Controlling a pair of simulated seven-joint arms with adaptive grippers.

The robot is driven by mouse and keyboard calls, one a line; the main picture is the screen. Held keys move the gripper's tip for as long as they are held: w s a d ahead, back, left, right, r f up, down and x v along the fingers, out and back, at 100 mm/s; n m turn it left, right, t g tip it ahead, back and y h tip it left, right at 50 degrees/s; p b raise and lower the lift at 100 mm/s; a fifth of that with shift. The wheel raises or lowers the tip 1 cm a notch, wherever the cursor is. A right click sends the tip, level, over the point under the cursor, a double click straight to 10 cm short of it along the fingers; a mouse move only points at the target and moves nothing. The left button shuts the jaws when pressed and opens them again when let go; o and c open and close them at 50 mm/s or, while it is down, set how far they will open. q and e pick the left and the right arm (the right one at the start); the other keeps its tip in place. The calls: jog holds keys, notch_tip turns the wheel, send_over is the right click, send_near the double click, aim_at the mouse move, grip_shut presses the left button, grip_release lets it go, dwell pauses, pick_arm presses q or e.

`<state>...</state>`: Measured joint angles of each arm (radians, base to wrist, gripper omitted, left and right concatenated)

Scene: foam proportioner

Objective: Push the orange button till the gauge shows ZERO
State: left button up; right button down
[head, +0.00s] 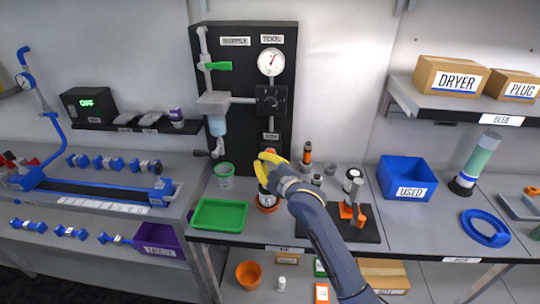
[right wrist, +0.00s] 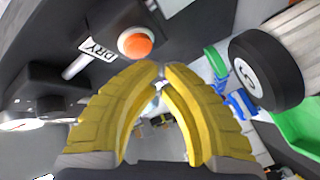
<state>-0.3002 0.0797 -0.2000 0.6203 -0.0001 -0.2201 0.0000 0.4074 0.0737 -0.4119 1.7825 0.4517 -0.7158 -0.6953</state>
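The orange button (right wrist: 137,44) sits in a pale round collar on the black panel (head: 243,40), beside a small label, in the right wrist view. In the head view it is mostly hidden by my right gripper. The white round gauge (head: 271,62) is high on the panel under the TOOL label; its red needle points up and right, and its figures are too small to read. My right gripper (head: 263,164) has yellow fingers; their tips (right wrist: 161,74) meet in the right wrist view with nothing between them, just below the button and apart from it. My left gripper is not in view.
A black stand with an orange fixture (head: 352,213) and a blue USED bin (head: 407,180) are to the right.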

jog(key=shift+w+d, duration=0.15)
jog(key=shift+w, duration=0.75)
dwell(1.0)
jog(key=shift+s, duration=0.9)
jog(key=shift+s+a, duration=0.25)
jog(key=shift+s, duration=0.95)
jog(key=shift+s+a, duration=0.25)
jog(key=shift+s, duration=1)
